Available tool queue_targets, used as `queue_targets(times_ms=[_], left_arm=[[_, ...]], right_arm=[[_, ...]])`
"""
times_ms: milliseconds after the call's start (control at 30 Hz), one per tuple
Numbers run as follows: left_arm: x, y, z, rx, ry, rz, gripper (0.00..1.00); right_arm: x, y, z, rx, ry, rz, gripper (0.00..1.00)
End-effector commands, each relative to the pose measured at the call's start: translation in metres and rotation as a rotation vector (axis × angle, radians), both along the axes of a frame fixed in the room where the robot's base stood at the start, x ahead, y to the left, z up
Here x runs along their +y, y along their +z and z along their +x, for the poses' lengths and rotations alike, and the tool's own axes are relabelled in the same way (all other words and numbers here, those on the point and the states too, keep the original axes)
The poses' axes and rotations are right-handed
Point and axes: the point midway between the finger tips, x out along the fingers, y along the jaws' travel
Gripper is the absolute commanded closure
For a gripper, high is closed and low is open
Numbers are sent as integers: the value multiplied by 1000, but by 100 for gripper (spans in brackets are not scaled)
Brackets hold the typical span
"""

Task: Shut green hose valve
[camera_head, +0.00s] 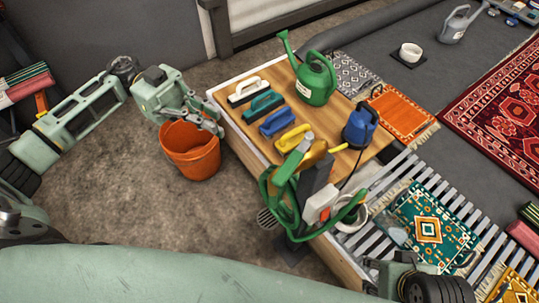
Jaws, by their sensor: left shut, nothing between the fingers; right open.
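A green hose (282,208) hangs in loops around a dark post at the near edge of the wooden bench. A light green piece (295,160), which may be the valve's handle, rises above the loops; I cannot tell the valve's position. An orange-red and white part (322,206) sits among the loops. My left gripper (216,127) is shut and empty, above the rim of the orange bucket, left of the bench and well apart from the hose. My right gripper is not visible; only part of my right arm shows at the bottom.
The bench top (285,80) holds several brushes, a green watering can (315,80) and a blue container (360,127). The orange bucket (191,152) stands on the floor. A slatted rack (410,165) carries a green rug (430,222).

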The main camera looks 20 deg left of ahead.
Motion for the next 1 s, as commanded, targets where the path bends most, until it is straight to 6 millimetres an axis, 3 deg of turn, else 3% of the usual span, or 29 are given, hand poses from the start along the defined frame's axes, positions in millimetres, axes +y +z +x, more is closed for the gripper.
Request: queue_targets(times_ms=[600, 800, 1000], left_arm=[[-110, 0, -36, -3, 2, -8, 100], [-125, 1, -40, -2, 4, -6, 100], [-127, 1, -41, 0, 5, -5, 100]], right_arm=[[0, -7, 0, 0, 0, 0, 56], [0, -8, 0, 0, 0, 0, 56], [0, -8, 0, 0, 0, 0, 56]])
